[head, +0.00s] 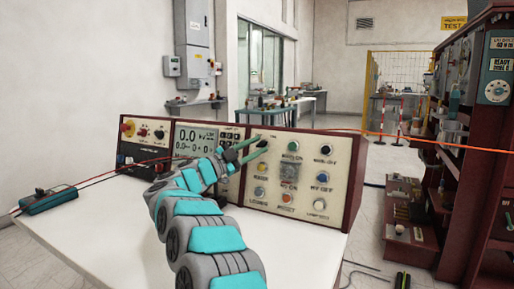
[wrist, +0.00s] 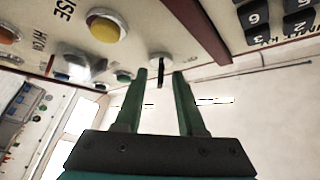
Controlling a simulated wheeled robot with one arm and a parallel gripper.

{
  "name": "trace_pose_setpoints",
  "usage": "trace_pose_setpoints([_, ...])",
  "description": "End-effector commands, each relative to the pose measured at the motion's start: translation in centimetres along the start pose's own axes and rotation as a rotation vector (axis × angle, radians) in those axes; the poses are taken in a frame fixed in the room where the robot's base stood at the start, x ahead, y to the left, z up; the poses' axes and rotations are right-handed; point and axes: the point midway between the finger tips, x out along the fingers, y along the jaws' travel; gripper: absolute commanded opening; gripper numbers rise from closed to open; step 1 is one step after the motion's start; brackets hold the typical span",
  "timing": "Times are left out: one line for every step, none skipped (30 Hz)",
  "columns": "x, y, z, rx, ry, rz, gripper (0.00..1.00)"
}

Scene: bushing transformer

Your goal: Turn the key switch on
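The key switch (wrist: 161,58) shows in the wrist view as a pale round collar on the panel with a thin dark key (wrist: 160,75) sticking out of it. My gripper (wrist: 160,73) has two green fingers, one on each side of the key, with a visible gap on both sides. It is open and holds nothing. In the head view my gripper (head: 262,141) reaches the upper left part of the right-hand control panel (head: 334,195). The key there is too small and too covered by the fingers to make out clearly.
Several coloured buttons and lamps sit close by on the panel, including a yellow one (wrist: 104,25). A display panel (head: 195,137) stands to the left. The white bench top (head: 110,225) is mostly clear. A teal box (head: 48,200) with cables lies at its left edge.

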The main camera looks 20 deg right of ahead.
Motion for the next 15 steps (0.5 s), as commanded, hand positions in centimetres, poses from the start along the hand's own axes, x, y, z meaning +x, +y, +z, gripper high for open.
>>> trace_pose_setpoints([-0.7, 0.0, 0.1, 0.000, -0.001, -0.002, 0.39])
trace_pose_setpoints([-1.1, 0.0, 0.1, 0.001, -0.001, -0.002, 0.39])
trace_pose_setpoints([-1.8, 0.0, 0.1, 0.001, -0.001, -0.002, 0.39])
trace_pose_setpoints([-2.3, 0.0, 0.1, 0.001, -0.001, -0.002, 0.39])
trace_pose_setpoints([-2.8, 0.0, 0.1, 0.001, -0.002, -0.003, 0.39])
trace_pose_setpoints([-3.5, 0.0, 0.1, 0.001, -0.002, -0.003, 0.39])
trace_pose_setpoints([-4.0, -0.1, 0.1, 0.002, -0.003, -0.004, 0.39])
trace_pose_setpoints([-4.5, 0.0, 0.1, 0.002, -0.003, -0.004, 0.39])
trace_pose_setpoints([-5.0, 0.0, 0.1, 0.001, -0.003, -0.003, 0.39])
trace_pose_setpoints([-5.5, 0.0, 0.1, 0.001, -0.002, -0.002, 0.39])
trace_pose_setpoints([-5.8, 0.0, 0.1, 0.001, -0.002, -0.002, 0.39])
trace_pose_setpoints([-6.3, 0.0, 0.1, 0.001, -0.001, -0.001, 0.39])
trace_pose_setpoints([-6.5, 0.0, 0.1, 0.001, -0.001, -0.001, 0.39])
trace_pose_setpoints([-6.7, 0.0, 0.1, 0.000, 0.000, 0.000, 0.39])
trace_pose_setpoints([-7.0, 0.1, 0.1, 0.000, 0.000, 0.000, 0.39])
